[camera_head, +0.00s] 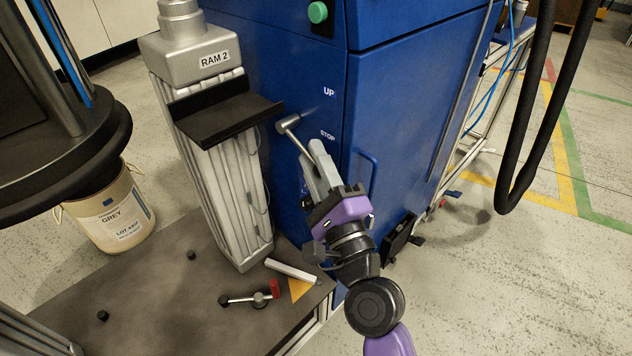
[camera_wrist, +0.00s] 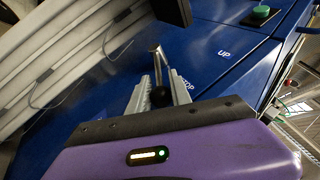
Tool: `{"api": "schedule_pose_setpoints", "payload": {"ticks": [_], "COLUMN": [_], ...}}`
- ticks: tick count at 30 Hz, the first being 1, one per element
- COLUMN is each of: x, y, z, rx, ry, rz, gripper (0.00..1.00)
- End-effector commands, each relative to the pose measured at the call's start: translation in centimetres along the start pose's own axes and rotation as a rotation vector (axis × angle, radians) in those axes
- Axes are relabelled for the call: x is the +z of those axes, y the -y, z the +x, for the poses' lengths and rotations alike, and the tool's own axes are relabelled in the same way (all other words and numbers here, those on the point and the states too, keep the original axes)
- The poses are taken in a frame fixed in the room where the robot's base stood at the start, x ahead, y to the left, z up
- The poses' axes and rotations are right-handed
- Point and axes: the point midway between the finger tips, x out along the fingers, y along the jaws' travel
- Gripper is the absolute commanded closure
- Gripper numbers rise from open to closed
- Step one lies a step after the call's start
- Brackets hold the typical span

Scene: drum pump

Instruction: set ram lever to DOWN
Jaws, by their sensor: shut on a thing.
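The ram lever (camera_head: 289,124) is a metal rod on the front of the blue cabinet, left of the white UP and STOP labels. Its lower end runs in between the fingers of my gripper (camera_head: 319,157). In the wrist view the lever's rod (camera_wrist: 156,58) ends in a dark knob (camera_wrist: 160,97) between the two grey fingers of my gripper (camera_wrist: 150,90), which are shut on it. The knob is hidden by the fingers in the head view. A DOWN label is not visible; my gripper covers the panel below STOP.
The grey RAM 2 column (camera_head: 213,165) with a black bracket (camera_head: 226,117) stands close on the left. A cabinet handle (camera_head: 368,175) is right of my gripper. A black hose (camera_head: 522,130) hangs at the right. A labelled bucket (camera_head: 112,212) stands at the left.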

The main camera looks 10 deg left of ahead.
Motion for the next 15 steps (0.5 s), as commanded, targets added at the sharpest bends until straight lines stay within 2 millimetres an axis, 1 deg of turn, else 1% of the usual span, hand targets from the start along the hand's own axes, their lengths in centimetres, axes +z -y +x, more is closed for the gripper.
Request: {"api": "schedule_pose_setpoints", "payload": {"ticks": [1, 15], "x": [-0.35, -0.34], "y": [-1.3, -1.92], "z": [-0.38, -0.04], "rx": [-0.015, -0.134], "ry": [0.005, 0.03], "rz": [0.007, 0.057], "gripper": [1.0, 1.0]}}
